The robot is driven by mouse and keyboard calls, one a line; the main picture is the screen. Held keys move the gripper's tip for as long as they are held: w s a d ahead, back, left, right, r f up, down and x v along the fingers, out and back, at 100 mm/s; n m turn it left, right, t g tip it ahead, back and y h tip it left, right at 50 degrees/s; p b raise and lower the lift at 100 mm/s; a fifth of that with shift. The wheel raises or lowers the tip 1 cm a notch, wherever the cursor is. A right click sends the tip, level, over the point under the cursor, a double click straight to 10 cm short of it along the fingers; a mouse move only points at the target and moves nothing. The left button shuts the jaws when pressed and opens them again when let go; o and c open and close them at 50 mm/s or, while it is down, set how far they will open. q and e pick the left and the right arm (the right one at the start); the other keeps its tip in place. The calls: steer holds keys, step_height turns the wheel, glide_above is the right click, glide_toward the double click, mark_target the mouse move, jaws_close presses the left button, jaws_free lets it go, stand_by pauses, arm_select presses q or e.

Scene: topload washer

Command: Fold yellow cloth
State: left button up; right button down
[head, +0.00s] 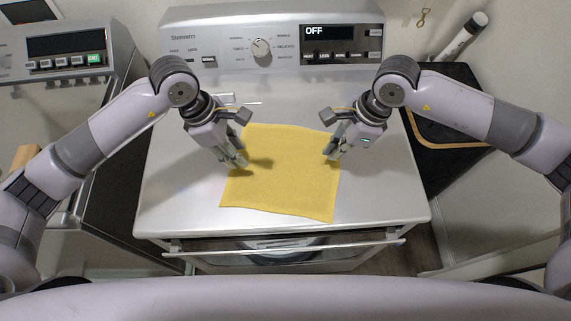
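A yellow cloth (285,180) lies spread flat on the white top of the washer, as a rough square turned slightly. My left gripper (241,163) is over the cloth's left edge, pointing down toward the cloth. My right gripper (331,157) is over or at its right edge. Both grippers' fingers are seen from above at an angle. I cannot tell whether either one touches or holds the cloth, or how far apart the fingers are.
The washer top (385,195) is bare around the cloth. Its control panel (270,40), with a dial and an OFF display, rises at the back. A second appliance (65,60) stands at the left. A dark bin (455,160) with a light rim stands at the right.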

arm_select(q)
steer(key=o, duration=0.4)
arm_select(e)
steer(key=c, duration=2.4)
jaws_free()
steer(key=c, duration=1.2)
jaws_free()
arm_select(q)
steer(key=shift+c, duration=0.5)
arm_select(e)
steer(key=shift+c, duration=0.4)
